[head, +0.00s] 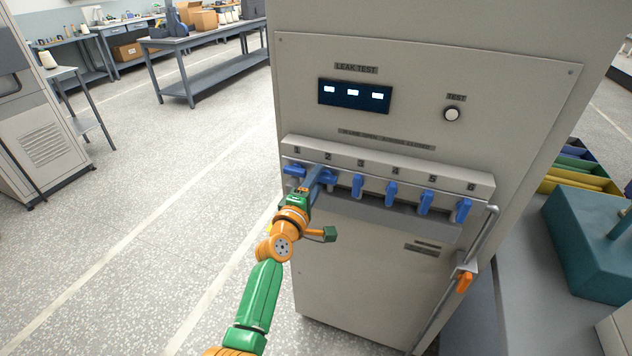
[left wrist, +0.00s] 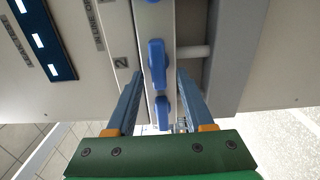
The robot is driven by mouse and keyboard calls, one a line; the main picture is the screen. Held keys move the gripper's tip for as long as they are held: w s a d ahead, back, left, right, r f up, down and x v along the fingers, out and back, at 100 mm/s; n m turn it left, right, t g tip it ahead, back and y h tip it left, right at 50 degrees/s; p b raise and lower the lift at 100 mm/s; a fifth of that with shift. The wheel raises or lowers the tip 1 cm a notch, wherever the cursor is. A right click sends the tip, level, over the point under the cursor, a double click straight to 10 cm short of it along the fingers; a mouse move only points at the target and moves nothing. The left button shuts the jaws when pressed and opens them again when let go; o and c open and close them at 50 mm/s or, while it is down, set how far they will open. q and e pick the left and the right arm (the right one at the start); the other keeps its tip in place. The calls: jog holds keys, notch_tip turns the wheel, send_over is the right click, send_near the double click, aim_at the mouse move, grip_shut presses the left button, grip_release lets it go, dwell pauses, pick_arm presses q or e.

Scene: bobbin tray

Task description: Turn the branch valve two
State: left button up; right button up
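The test cabinet carries a row of blue valve handles on a ledge numbered 1 to 6. Branch valve two's blue handle (head: 329,176) is partly hidden by my left gripper (head: 321,178). In the left wrist view, the handle (left wrist: 157,64) beside the label 2 lies lengthwise along the row, between the fingertips of my left gripper (left wrist: 158,78). The fingers are open, with a visible gap on each side of it. Valve one's handle (head: 293,170) sits crosswise just left; valve three's handle (head: 358,185) hangs down to the right. My right gripper is not in view.
Further blue handles (head: 425,201) hang down along the ledge to the right. A lit display (head: 354,96) and a round test button (head: 452,114) sit above. An orange lever (head: 464,282) is on a pipe at lower right.

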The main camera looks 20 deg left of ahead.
pick_arm(q)
jog(key=s, duration=0.7)
jog(key=shift+p, duration=0.4)
jog(key=shift+a, duration=0.1)
